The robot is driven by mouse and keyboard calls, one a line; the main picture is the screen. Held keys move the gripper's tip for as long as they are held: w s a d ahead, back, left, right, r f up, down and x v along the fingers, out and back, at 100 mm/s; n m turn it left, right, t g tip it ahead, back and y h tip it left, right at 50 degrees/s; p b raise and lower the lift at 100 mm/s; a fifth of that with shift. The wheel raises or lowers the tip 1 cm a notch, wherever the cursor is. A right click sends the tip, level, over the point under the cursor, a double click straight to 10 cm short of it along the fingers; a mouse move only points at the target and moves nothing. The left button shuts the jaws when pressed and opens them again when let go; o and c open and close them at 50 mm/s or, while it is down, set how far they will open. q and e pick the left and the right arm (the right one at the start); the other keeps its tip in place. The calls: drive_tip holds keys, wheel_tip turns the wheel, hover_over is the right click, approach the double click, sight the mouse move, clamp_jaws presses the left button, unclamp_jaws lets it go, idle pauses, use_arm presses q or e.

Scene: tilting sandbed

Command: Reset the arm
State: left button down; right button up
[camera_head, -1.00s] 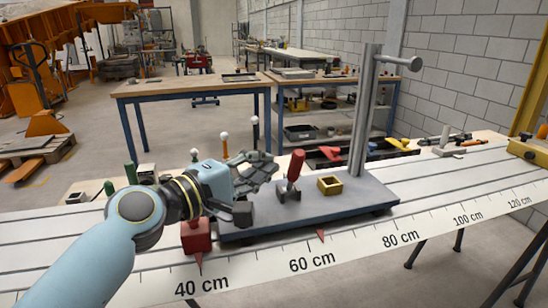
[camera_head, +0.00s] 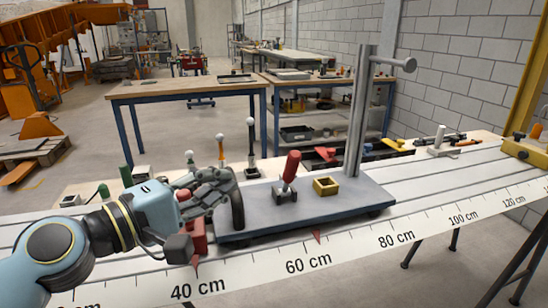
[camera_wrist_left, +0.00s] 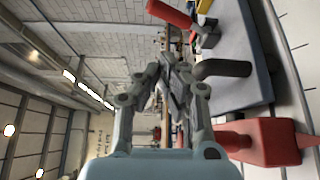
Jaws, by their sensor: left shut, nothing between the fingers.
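My left gripper (camera_head: 218,185) is over the track at the left end of the blue-grey sliding plate (camera_head: 340,200). Its fingers are shut with nothing between them; they also show in the left wrist view (camera_wrist_left: 172,62). A black curved bar (camera_head: 238,208) stands at the plate's left end, close beside the fingertips in the head view. A red block (camera_head: 199,240) with a pointer sits on the track below the gripper, partly hidden by my wrist. It shows in the wrist view (camera_wrist_left: 270,141) too. My right gripper is not in view.
The plate carries a red-handled clamp (camera_head: 290,168), a brass square socket (camera_head: 326,186) and a tall steel post (camera_head: 360,120) with a side peg. A scale strip (camera_head: 350,245) runs along the front edge. Small posts with white knobs (camera_head: 221,150) stand behind the track.

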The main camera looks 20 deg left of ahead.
use_arm(q)
drive_tip(key=s+d+f+m+g, duration=0.4)
drive_tip(key=s+f+m+g, duration=0.35)
drive_tip(key=s+m, duration=0.2)
drive_tip(key=s+a+f+m+g+y, duration=0.5)
drive_tip(key=s+a+y, duration=0.4)
drive_tip(key=s, duration=0.4)
drive_tip(key=s+a+f+g+b, duration=0.1)
drive_tip(key=a+f, duration=0.1)
drive_tip(key=f, duration=1.2)
drive_tip(key=s+a+f+g+b, duration=0.1)
drive_tip(key=a+f, duration=0.1)
drive_tip(key=f, duration=1.3)
drive_tip(key=s+f, duration=1.6)
drive_tip(key=s, duration=0.2)
drive_tip(key=shift+a+f+n+g+h+b, duration=0.25)
drive_tip(key=shift+f+n+g+h+b, duration=0.1)
drive_tip(key=shift+b, duration=0.1)
